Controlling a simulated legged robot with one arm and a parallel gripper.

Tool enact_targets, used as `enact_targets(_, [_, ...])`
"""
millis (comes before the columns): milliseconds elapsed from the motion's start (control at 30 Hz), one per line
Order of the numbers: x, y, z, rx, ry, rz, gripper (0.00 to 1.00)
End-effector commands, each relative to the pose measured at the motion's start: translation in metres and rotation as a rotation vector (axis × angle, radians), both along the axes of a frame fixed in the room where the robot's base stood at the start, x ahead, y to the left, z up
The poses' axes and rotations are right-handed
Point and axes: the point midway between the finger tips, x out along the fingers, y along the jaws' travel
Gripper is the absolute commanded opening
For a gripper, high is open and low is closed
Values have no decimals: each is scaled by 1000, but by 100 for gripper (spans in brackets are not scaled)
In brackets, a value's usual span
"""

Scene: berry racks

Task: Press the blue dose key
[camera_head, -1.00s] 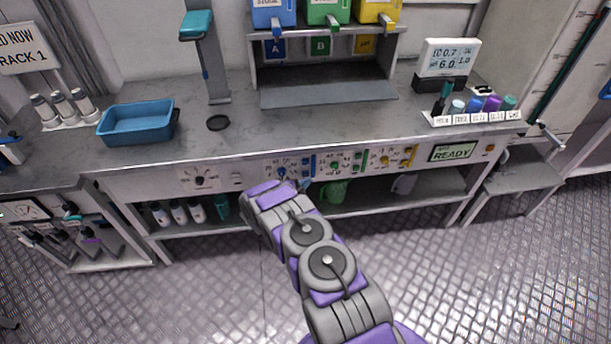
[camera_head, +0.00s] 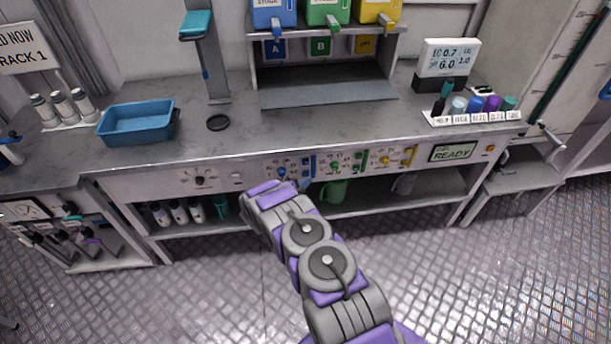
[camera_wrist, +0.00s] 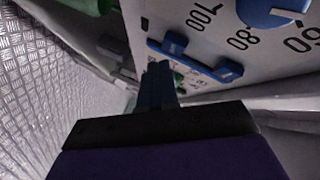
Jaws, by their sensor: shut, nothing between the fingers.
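The blue dose key (camera_head: 308,166) is an upright blue bar on the white front panel of the bench, right of a blue dial (camera_head: 282,173). In the wrist view a blue bar (camera_wrist: 202,62) with raised ends, apparently this key, lies beside the big blue dial (camera_wrist: 272,10) with its printed scale. My gripper (camera_wrist: 158,72) is shut and empty, its fingertips close to the bar's left end in the picture. I cannot tell whether they touch it. In the head view my purple and grey wrist hides most of the gripper just below the panel.
Green (camera_head: 335,166) and yellow (camera_head: 384,162) dials sit further right on the panel, before a READY display (camera_head: 452,152). A green jug (camera_head: 333,192) stands on the shelf below. A blue tray (camera_head: 137,123) is on the bench top. The floor in front is clear.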

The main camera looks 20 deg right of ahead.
Motion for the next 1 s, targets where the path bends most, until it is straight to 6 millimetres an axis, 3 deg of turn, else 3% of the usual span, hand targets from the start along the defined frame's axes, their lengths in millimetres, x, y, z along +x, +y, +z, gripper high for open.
enact_targets(1000, [8,-2,1,1,0,1,0])
